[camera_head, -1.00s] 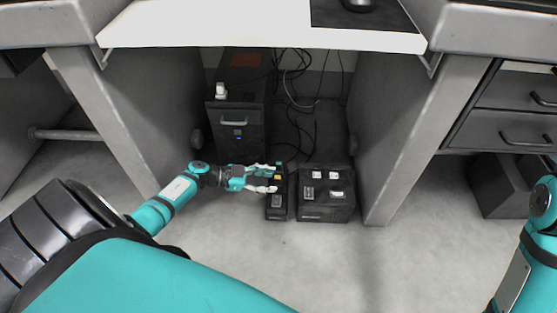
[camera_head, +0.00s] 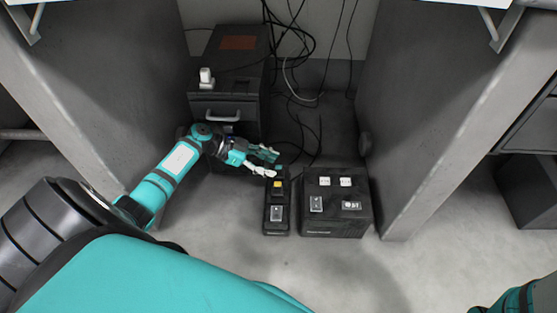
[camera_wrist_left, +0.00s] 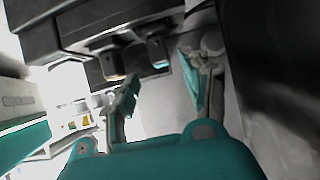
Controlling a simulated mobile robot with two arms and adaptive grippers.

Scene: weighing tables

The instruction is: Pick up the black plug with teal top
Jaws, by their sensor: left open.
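The black plug with teal top (camera_head: 281,169) stands at the far end of the black power strip (camera_head: 277,229), beyond a yellow-topped plug (camera_head: 277,186). In the left wrist view, the teal-topped plug (camera_wrist_left: 158,54) juts down from the dark strip at the top. My left gripper (camera_head: 273,162) is open and empty, just left of the plug in the head view. In the left wrist view its fingers (camera_wrist_left: 165,92) are spread apart, with the plug beyond the gap. I cannot tell whether a fingertip touches it. My right gripper is out of view.
A black socket box (camera_head: 337,230) with several sockets stands right of the strip. A dark cabinet (camera_head: 224,85) with a white item (camera_head: 206,77) on top stands behind. Cables (camera_head: 300,100) hang at the back. Grey desk panels (camera_head: 420,120) bound both sides. The front floor is clear.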

